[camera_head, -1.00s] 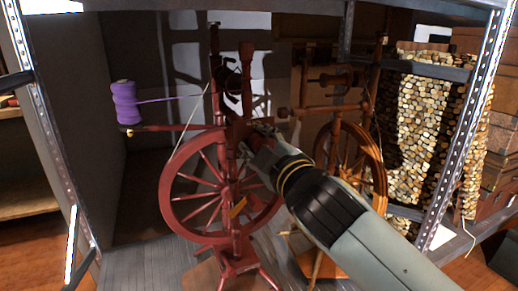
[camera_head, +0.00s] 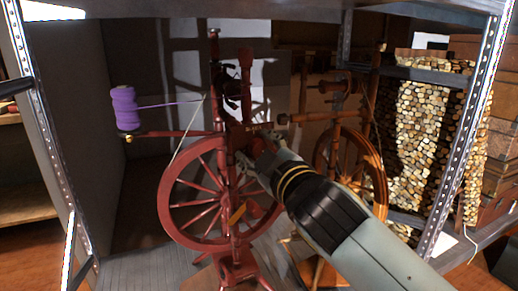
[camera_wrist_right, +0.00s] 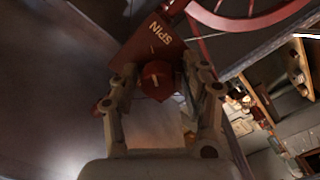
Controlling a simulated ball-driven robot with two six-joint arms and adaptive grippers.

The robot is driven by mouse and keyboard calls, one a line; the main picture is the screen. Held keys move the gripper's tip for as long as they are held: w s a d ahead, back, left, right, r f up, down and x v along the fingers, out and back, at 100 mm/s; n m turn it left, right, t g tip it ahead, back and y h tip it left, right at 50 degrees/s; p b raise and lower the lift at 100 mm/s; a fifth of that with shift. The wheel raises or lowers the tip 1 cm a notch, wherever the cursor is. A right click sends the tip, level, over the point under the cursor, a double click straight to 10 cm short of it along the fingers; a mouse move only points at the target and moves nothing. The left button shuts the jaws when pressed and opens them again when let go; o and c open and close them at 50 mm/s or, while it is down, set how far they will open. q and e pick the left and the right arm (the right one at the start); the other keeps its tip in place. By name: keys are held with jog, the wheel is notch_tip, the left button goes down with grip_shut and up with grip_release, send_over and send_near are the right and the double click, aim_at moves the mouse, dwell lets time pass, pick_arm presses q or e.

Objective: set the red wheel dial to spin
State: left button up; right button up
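The red wheel dial (camera_wrist_right: 157,82) is a small red knob with a short pale mark. In the right wrist view it sits on a dark red board (camera_wrist_right: 141,50) with the word SPIN and a small tick above the knob. The fingers of my right gripper (camera_wrist_right: 165,78) stand on either side of the knob, with a narrow gap at the right finger. The gripper looks open around it. In the head view my right gripper (camera_head: 250,155) reaches the red spinning wheel (camera_head: 165,195) below its cross board, and the dial is hidden there. My left gripper is out of view.
A purple thread spool (camera_head: 125,108) stands on the wheel's left arm, its thread running to the wheel. A brown spinning wheel (camera_head: 381,180) stands close on the right, behind my right arm. Metal shelf posts (camera_head: 470,130) frame both sides. Stacked logs (camera_head: 425,125) are at the right.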

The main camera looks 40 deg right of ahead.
jog(key=shift+o, duration=0.5)
jog(key=shift+r, duration=0.1)
jog(key=v, duration=1.2)
